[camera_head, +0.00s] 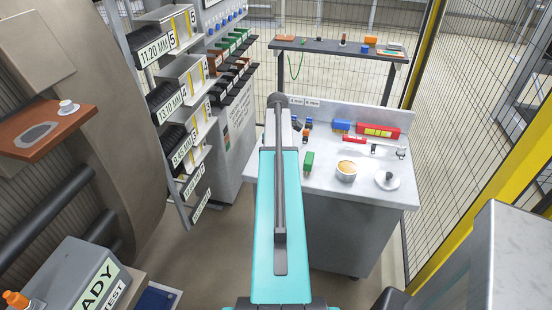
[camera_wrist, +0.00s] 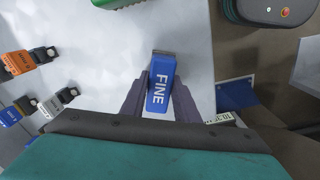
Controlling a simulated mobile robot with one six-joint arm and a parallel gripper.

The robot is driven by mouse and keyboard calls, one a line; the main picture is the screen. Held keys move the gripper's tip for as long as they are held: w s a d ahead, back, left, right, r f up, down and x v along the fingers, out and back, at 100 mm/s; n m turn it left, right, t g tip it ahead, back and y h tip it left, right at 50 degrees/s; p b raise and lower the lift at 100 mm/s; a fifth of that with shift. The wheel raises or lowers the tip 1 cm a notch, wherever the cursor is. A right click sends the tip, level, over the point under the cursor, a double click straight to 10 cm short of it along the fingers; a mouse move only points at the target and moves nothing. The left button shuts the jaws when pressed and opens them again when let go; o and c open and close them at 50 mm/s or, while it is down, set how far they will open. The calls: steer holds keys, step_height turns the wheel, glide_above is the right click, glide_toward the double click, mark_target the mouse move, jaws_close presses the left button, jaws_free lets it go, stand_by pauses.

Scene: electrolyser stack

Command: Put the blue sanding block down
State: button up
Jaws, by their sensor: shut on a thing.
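The blue sanding block (camera_wrist: 160,82), marked FINE, sits between the two fingers of my gripper (camera_wrist: 160,98) in the wrist view. The fingers are shut on its sides, and its dark far end sticks out past them. Below it is the pale top of the workbench (camera_wrist: 105,60), close to the bench edge on the right. I cannot tell whether the block touches the surface. In the head view my arm hides the gripper and the held block over the left part of the workbench (camera_head: 325,182).
Orange and blue tools (camera_wrist: 18,65) lie left in the wrist view. The surface around the block is clear.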

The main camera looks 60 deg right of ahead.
steer(key=shift+f, duration=0.1)
steer(key=o, duration=0.9)
steer(key=shift+o, duration=0.2)
steer(key=shift+r, duration=0.25)
step_height(320, 180, up, 12)
steer(key=b, duration=0.2)
steer(key=shift+w+f, duration=0.1)
stand_by(0.6)
